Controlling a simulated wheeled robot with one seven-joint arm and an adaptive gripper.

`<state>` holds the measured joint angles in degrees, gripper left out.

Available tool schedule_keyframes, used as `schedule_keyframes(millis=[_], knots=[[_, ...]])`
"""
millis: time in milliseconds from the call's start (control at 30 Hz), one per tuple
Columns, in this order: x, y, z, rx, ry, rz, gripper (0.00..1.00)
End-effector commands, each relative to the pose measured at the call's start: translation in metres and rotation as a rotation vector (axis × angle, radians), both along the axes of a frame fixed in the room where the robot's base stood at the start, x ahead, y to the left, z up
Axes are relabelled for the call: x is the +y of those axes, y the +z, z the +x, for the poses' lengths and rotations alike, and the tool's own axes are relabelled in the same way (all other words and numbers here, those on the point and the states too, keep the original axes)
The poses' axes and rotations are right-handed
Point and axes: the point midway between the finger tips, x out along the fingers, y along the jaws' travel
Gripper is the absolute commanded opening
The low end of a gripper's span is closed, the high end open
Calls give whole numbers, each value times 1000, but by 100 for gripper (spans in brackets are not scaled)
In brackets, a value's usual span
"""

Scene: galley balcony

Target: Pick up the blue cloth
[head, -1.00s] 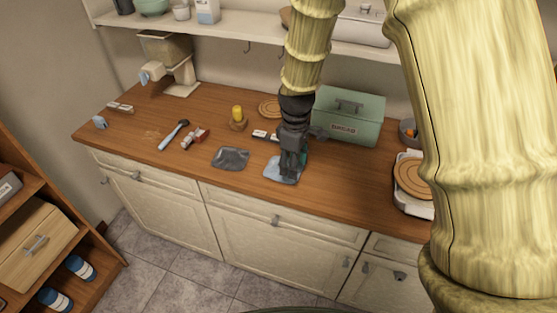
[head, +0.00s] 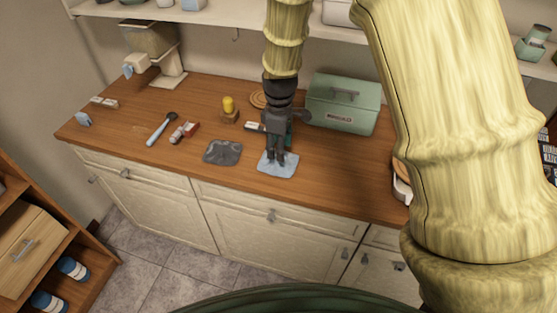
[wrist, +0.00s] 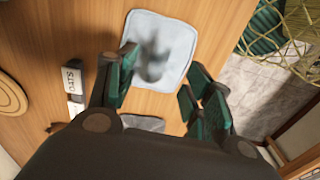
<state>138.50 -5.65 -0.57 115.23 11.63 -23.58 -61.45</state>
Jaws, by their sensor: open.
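The blue cloth (head: 277,163) lies flat on the wooden counter near its front edge, pale blue and roughly square. It also shows in the wrist view (wrist: 172,32), with a dark shadow on it. My gripper (head: 274,160) is over the cloth, fingers pointing down. In the wrist view its teal-padded fingers (wrist: 157,92) are spread apart with nothing between them. I cannot tell whether the fingertips touch the cloth.
A dark grey cloth (head: 222,152) lies just left of the blue one. A green bread box (head: 343,103) stands behind to the right. A yellow-topped object (head: 228,108), a red-and-white item (head: 184,131) and a blue-handled brush (head: 161,129) lie further left. Bare counter surrounds the cloth's front.

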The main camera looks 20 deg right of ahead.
Motion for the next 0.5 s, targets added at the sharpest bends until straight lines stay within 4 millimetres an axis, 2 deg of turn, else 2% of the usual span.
schedule_keyframes(millis=[167,500], knots=[[0,-9,2,2,0,-1,51],[1,-40,6,3,0,0,51]])
